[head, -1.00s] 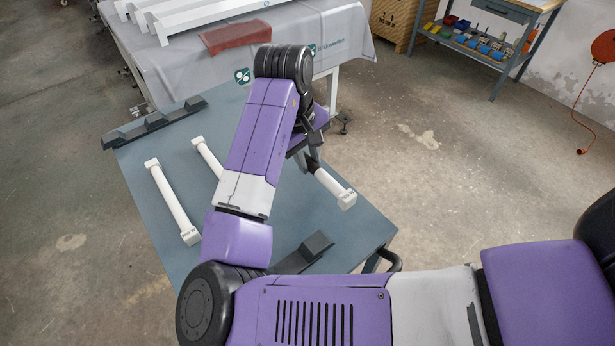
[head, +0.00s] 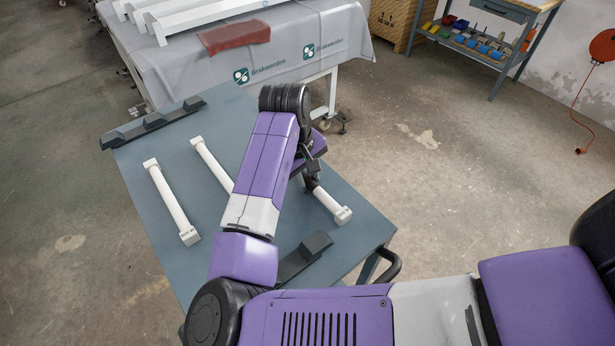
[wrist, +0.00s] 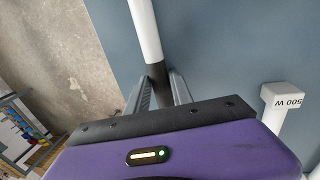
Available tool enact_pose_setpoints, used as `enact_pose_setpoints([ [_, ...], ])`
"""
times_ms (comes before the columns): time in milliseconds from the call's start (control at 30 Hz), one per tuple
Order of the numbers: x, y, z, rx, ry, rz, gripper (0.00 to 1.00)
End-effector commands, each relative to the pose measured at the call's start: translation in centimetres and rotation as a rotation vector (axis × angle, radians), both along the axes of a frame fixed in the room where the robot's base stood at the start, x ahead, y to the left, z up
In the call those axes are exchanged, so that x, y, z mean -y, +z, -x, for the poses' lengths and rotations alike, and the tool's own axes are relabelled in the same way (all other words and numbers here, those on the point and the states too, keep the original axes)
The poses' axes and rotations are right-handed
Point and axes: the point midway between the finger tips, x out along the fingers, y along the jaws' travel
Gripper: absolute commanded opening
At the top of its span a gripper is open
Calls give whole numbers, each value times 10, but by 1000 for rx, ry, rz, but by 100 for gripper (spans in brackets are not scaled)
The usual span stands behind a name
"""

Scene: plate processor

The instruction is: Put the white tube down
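The white tube (head: 329,202) is in my gripper over the right part of the blue-grey table (head: 350,246). In the head view its square-ended near end shows, and the rest is hidden by my arm. In the wrist view the tube (wrist: 146,32) runs between the two fingers of my gripper (wrist: 161,88), which are close on both sides of its dark stretch. The tube lies low, at or just above the tabletop; I cannot tell whether it touches. Two similar white tubes, the left (head: 172,203) and the middle (head: 211,163), lie roughly parallel on the table.
A dark notched rack bar (head: 152,124) lies along the table's far edge, and another (head: 304,257) near the front, partly behind my arm. A covered table with a red cloth (head: 234,36) stands behind. Another tube's end (wrist: 286,105) shows in the wrist view.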

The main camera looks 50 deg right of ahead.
Motion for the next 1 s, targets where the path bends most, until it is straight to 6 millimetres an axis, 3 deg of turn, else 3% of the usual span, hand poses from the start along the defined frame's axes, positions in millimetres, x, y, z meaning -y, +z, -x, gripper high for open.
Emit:
enact_pose_setpoints([
  [267, -1, 0, 0, 0, 1, -2, 32],
  [433, -2, 11, -1, 1, 0, -1, 32],
  [800, -15, 82, -5, 3, 0, 1, 32],
  [1000, -20, 110, -6, 2, -2, 1, 32],
])
